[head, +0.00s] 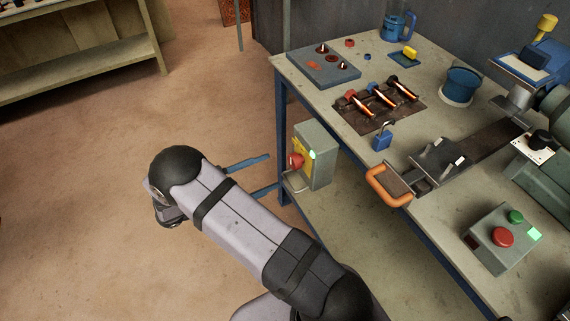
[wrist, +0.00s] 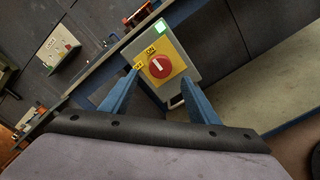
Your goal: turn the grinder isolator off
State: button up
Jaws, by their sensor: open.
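The grinder isolator (head: 316,158) is a grey box on the side of the workbench, with a yellow plate, a red rotary knob (head: 296,160) and a lit green lamp. In the wrist view the isolator's knob (wrist: 160,66) has a white pointer line directed towards the ON label, and an OFF label sits at its left. My gripper (head: 262,173) is open, with its two blue fingers pointing at the isolator from the left. In the wrist view my gripper (wrist: 160,85) has its fingers apart, below and either side of the knob, and nothing is between them.
The workbench (head: 430,62) carries a blue padlock (head: 382,138), an orange-handled clamp tool (head: 388,186), a blue pot (head: 460,86) and a grey box with a red button (head: 502,237). A wire loop hangs under the isolator. The floor (head: 90,190) left of the bench is clear.

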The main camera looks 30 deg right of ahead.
aim_at(291, 163)
jog(key=shift+d+p, duration=0.6)
jog(key=shift+d, duration=2.7)
jog(key=c, duration=1)
